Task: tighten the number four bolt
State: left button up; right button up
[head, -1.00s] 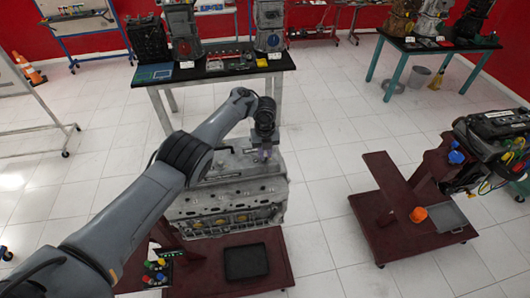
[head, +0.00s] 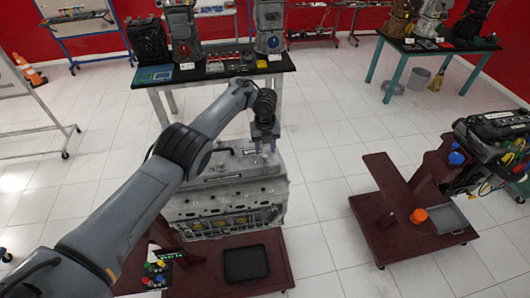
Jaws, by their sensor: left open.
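The engine block (head: 228,196) stands on a dark red stand (head: 272,285) in the middle of the head view. My left arm reaches across it from the left. My left gripper (head: 265,146) is open, pointing down over the far right part of the engine's top. The bolts on the top are too small to tell apart, so I cannot pick out the number four bolt. I cannot tell whether the fingertips touch the engine. My right gripper is not in view.
A black tray (head: 246,263) lies on the stand's base in front of the engine. Small coloured items (head: 157,268) sit left of it. A second red stand (head: 385,215) with another engine (head: 495,140) is at the right. A black-topped table (head: 215,72) stands behind.

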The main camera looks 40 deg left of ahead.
aim_at(265, 156)
pick_arm(q)
notch_tip(265, 156, up, 7)
jog(key=shift+r, duration=0.15)
dwell(0.6)
